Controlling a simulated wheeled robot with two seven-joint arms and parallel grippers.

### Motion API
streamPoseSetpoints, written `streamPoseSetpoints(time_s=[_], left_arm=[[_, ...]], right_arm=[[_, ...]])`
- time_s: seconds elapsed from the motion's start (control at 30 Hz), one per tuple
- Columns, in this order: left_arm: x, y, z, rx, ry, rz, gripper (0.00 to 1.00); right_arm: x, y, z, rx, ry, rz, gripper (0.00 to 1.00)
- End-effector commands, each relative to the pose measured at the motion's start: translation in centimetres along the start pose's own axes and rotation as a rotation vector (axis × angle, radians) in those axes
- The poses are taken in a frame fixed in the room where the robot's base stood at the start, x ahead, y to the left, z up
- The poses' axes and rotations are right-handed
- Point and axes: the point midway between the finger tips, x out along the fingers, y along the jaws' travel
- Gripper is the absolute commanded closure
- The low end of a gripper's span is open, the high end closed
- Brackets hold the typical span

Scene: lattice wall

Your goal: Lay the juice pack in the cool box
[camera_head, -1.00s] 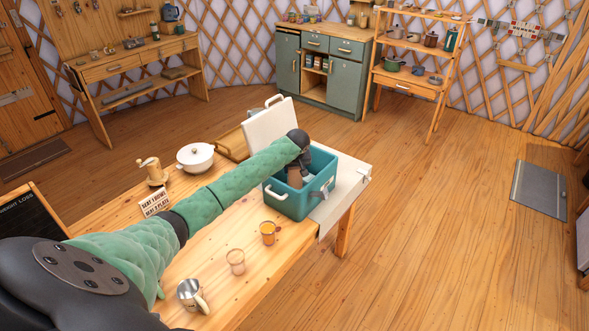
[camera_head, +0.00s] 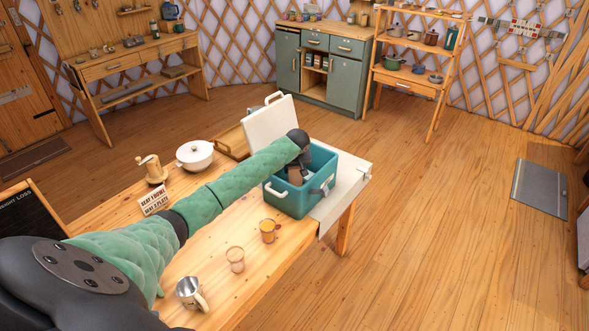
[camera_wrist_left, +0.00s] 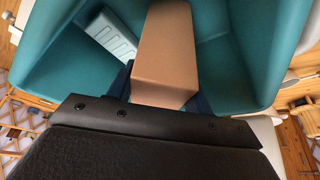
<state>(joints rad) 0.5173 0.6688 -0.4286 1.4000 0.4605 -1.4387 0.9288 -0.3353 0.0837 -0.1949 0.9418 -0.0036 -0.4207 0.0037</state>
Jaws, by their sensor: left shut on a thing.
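The cool box (camera_head: 292,202) is a teal open box with a white handle, at the right end of the wooden table. Its white lid (camera_head: 270,124) stands open behind it. My left gripper (camera_head: 297,176) reaches down into the box opening. In the left wrist view it is shut on the juice pack (camera_wrist_left: 168,45), a plain brown carton. The pack is inside the cool box walls (camera_wrist_left: 62,40); whether it touches the floor I cannot tell. A pale ribbed block (camera_wrist_left: 111,34) lies in the box beside the pack. My right gripper is not in view.
A pale cloth (camera_head: 340,190) lies under the box.

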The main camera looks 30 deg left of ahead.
Motion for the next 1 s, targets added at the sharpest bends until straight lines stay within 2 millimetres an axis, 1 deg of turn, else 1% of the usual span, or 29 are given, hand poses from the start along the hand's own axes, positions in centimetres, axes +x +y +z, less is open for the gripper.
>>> streamPoseSetpoints(time_s=[0.27,0.63,0.87,0.9,0.97,1.0], left_arm=[[0.3,0.0,0.1,0.000,0.001,0.001,0.75],[0.7,0.0,0.2,-0.001,0.001,0.000,0.75],[0.9,0.0,0.4,0.000,0.001,0.000,0.75],[0.9,0.0,0.3,0.000,0.001,0.000,0.43],[0.9,0.0,0.3,0.000,0.001,0.000,0.32],[0.9,0.0,0.3,0.000,0.001,0.000,0.24]], right_arm=[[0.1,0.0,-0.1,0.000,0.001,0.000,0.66],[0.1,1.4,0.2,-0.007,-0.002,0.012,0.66],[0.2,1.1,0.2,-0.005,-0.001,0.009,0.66],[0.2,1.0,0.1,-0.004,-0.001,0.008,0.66],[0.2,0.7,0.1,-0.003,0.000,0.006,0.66],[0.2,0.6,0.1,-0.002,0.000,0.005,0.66]])
